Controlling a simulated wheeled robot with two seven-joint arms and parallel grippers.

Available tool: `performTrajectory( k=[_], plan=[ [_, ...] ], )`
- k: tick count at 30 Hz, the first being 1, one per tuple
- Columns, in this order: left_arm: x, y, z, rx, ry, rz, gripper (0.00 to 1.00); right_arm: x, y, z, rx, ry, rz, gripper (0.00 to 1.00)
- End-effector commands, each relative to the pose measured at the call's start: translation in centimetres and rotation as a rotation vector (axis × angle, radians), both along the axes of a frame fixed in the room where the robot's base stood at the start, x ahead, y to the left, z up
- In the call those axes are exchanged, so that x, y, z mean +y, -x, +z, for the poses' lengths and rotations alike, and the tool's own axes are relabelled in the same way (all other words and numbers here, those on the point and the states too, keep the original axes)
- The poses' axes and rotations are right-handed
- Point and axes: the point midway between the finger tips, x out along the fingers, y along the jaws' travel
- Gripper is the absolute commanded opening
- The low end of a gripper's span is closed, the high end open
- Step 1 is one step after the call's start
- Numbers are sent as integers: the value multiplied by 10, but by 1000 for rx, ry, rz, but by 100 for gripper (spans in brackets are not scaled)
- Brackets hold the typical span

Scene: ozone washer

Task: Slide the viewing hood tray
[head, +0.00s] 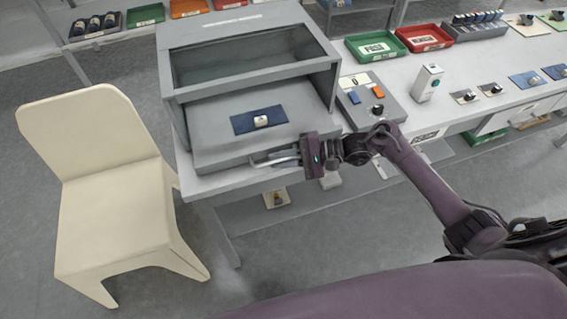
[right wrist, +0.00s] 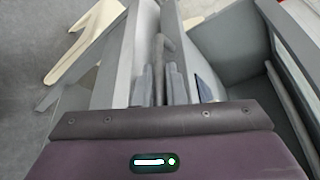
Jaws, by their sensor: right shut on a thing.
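The viewing hood (head: 245,55) is a grey box with a dark window, at the left end of the bench. Its grey tray (head: 205,148) sticks out from the front, with a blue mat (head: 243,123) on it. A small light part (head: 261,121) sits on the mat. My right gripper (head: 296,158) is at the tray's front edge, shut on the tray's light handle (head: 268,161). In the right wrist view the fingers (right wrist: 162,85) are at the tray's front, and the grip itself is partly hidden. My left gripper is not in view.
A cream chair (head: 110,180) stands on the floor left of the bench. A grey control box (head: 368,100) with orange and blue buttons is right of the hood. Green (head: 376,47) and red bins (head: 424,38) stand behind it, with a white device (head: 427,83) nearby.

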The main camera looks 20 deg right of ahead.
Motion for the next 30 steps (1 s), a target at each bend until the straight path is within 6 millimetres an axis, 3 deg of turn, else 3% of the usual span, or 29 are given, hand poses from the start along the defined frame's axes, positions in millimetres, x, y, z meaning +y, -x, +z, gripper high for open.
performTrajectory(
  k=[6,7,9,18,30],
  plan=[
    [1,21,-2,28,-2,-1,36,0,1,-2,4,2,0,0],
    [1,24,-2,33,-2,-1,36,0,1,-2,4,2,0,13],
    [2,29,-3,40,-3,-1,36,0,1,-1,3,2,0,20],
    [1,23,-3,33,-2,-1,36,-3,2,-1,2,2,-1,20],
    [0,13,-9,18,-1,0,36,-60,18,11,2,5,-1,20]
  ],
)
